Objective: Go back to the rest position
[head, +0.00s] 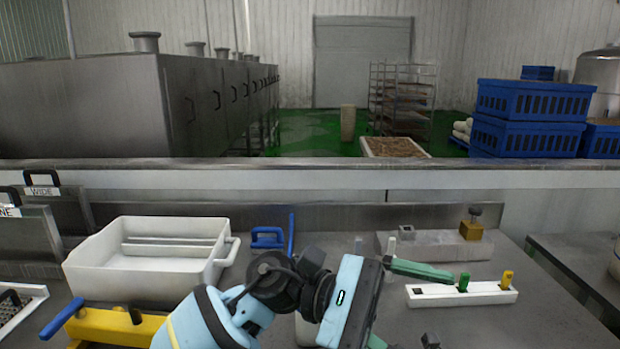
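My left arm reaches in from the lower left, with a light blue forearm and a light blue and black hand. My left gripper (442,307) points right over the steel table. Its green upper finger and the lower finger, partly cut off by the bottom edge, stand well apart, and nothing shows between them. The upper fingertip appears just left of a green peg (463,282) in the picture; I cannot tell whether they touch. My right gripper is not in view.
A white bin (150,262) stands left. A white block (425,297) holds the green peg and a yellow peg (507,280). Behind it lies a grey bar (435,246) with a brass block. A yellow piece (112,327) lies front left, a blue-handled tool (267,238) behind.

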